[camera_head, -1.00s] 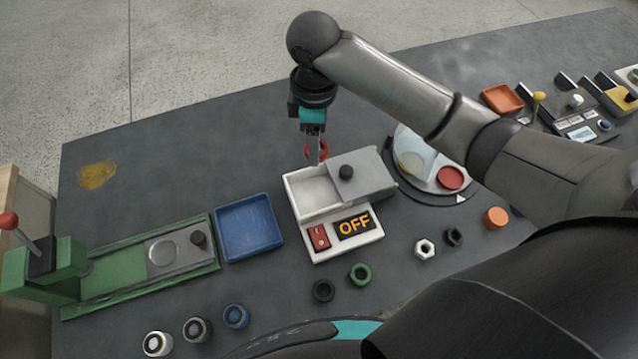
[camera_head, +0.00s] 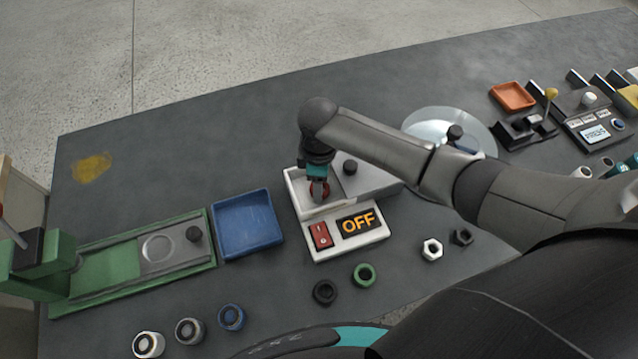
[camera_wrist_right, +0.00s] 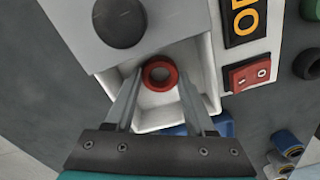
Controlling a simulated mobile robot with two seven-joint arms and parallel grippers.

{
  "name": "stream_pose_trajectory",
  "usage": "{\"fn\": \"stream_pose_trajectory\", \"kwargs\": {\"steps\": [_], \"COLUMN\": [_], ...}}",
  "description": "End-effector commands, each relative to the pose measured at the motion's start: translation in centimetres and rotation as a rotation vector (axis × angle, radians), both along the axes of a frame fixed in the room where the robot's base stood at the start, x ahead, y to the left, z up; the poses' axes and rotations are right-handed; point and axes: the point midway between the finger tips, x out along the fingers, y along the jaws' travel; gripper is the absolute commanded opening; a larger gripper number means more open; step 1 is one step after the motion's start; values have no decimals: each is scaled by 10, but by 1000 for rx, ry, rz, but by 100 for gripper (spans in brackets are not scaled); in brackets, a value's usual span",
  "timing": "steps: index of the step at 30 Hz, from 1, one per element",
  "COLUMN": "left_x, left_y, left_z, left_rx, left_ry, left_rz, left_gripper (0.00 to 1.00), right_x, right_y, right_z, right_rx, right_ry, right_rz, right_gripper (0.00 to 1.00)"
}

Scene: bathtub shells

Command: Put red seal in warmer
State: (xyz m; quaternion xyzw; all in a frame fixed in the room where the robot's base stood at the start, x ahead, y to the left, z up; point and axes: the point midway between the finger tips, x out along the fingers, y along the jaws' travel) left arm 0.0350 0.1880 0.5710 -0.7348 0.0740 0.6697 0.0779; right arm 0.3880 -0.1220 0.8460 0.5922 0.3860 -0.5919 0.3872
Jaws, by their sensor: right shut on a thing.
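The red seal (camera_head: 319,187) is a small red ring; it also shows in the right wrist view (camera_wrist_right: 160,86). My right gripper (camera_head: 319,197) is shut on it, with one finger on each side in the wrist view. It points down and holds the seal inside the open white tray of the warmer (camera_head: 345,250). I cannot tell whether the seal touches the tray floor. The warmer's grey lid (camera_head: 372,178) with a black knob is slid to the right. Its display reads OFF beside a red switch (camera_head: 320,235). My left gripper is not in view.
A blue tray (camera_head: 247,228) and a green slide fixture (camera_head: 110,270) stand left of the warmer. Several loose rings and nuts lie in front. A round turntable (camera_head: 425,118) is behind my right arm, which hides part of it.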

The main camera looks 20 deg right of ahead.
Motion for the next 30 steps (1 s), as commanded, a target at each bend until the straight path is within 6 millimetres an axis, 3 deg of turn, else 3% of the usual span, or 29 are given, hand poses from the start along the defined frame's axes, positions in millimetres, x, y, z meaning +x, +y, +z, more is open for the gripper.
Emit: {"fn": "stream_pose_trajectory", "kwargs": {"steps": [11, 12, 19, 26, 30], "left_x": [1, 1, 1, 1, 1], "left_y": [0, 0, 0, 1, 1], "left_z": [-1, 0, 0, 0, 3], "left_rx": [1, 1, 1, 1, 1], "left_ry": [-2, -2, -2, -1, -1], "left_rz": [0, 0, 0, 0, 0], "left_gripper": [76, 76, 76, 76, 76], "right_x": [0, 0, 0, 0, 1], "right_y": [0, 0, 0, 0, 0], "right_z": [-4, -3, -3, -2, 7], "right_rx": [0, 0, 0, 0, 1], "right_ry": [0, 0, 0, 0, -2], "right_rz": [0, 0, 0, 0, 0], "right_gripper": [2, 59, 85, 85, 85]}}
